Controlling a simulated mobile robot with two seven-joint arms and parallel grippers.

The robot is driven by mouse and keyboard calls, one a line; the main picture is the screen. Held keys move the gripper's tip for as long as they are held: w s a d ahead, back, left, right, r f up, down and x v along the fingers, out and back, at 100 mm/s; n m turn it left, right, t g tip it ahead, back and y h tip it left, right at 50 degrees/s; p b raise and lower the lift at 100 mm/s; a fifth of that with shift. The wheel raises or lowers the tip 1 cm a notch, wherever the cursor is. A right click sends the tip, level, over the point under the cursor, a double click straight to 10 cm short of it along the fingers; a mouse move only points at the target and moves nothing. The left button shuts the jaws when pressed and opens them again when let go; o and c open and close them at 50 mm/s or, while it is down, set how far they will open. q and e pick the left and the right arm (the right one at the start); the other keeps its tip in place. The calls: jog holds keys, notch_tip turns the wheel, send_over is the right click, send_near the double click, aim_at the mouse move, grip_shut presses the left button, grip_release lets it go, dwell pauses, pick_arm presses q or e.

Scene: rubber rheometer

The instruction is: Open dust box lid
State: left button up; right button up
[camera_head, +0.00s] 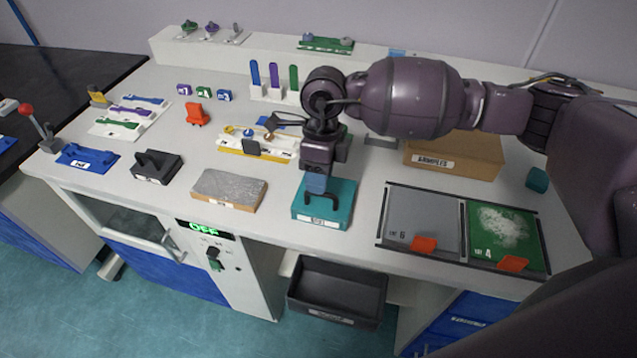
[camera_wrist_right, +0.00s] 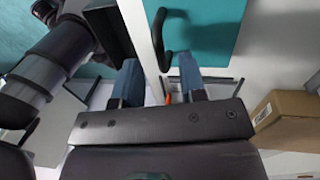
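A teal box lid (camera_head: 343,197) with a black bar handle (camera_head: 321,199) sits near the front edge of the bench, and it looks closed. My right gripper (camera_head: 316,186) is above it, pointing down, with its fingers at the handle. In the right wrist view, the two blue fingers of the right gripper (camera_wrist_right: 160,68) are apart. The black handle (camera_wrist_right: 158,38) lies at the gap between their tips, with the teal lid (camera_wrist_right: 212,30) behind it. I cannot tell whether the handle is inside the gap. My left gripper is not in view.
A metal-topped block (camera_head: 228,190) lies left of the teal box. Two trays, one grey (camera_head: 408,215) and one green with white powder (camera_head: 540,262), lie right. A cardboard box (camera_head: 455,160) stands behind them. An open black bin (camera_head: 337,290) is below the bench edge.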

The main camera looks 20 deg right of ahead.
jog(key=shift+s+a+f, duration=0.1)
jog(key=shift+f, duration=0.5)
jog(key=shift+s+a+f, duration=0.1)
jog(key=shift+f, duration=0.5)
grip_shut()
